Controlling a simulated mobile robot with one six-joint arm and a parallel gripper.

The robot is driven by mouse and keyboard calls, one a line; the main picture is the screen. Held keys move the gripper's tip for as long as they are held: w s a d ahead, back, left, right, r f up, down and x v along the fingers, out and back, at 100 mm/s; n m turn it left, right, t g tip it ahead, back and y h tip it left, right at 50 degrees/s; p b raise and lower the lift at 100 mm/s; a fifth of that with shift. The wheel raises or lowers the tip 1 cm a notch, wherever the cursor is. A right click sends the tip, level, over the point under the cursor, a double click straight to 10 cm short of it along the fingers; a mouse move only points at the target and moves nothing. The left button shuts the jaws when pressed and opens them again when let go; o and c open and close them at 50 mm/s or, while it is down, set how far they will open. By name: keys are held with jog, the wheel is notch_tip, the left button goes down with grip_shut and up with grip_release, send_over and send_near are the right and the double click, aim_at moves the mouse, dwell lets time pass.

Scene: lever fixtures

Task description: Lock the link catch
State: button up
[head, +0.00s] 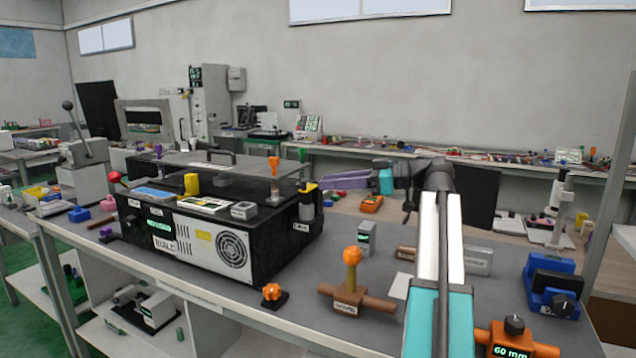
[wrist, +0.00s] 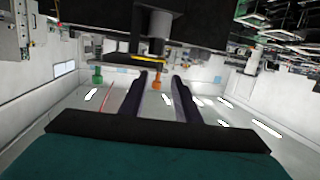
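A black box-like fixture (head: 165,232) with a fan grille stands on the bench. At its right corner is a dark post with a yellow top (head: 307,188), beside a small white label; this may be the link catch, but I cannot tell for sure. An orange knob (head: 273,162) stands upright just left of it. My gripper (head: 325,181) is right of the post, its purple fingers pointing left at about the yellow top's height. In the wrist view, my gripper (wrist: 158,78) is open and nothing is held; an orange knob (wrist: 157,84) shows beyond the gap.
A red-balled lever (head: 114,177) is at the fixture's left end. An orange-topped T-handle (head: 351,258), a small orange knob (head: 272,292) and a blue clamp (head: 552,285) sit on the bench in front. A green knob (wrist: 97,76) shows in the wrist view.

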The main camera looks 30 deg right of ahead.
jog(key=shift+v, duration=2.95)
jog(key=shift+a+p, duration=0.1)
jog(key=shift+p, duration=0.25)
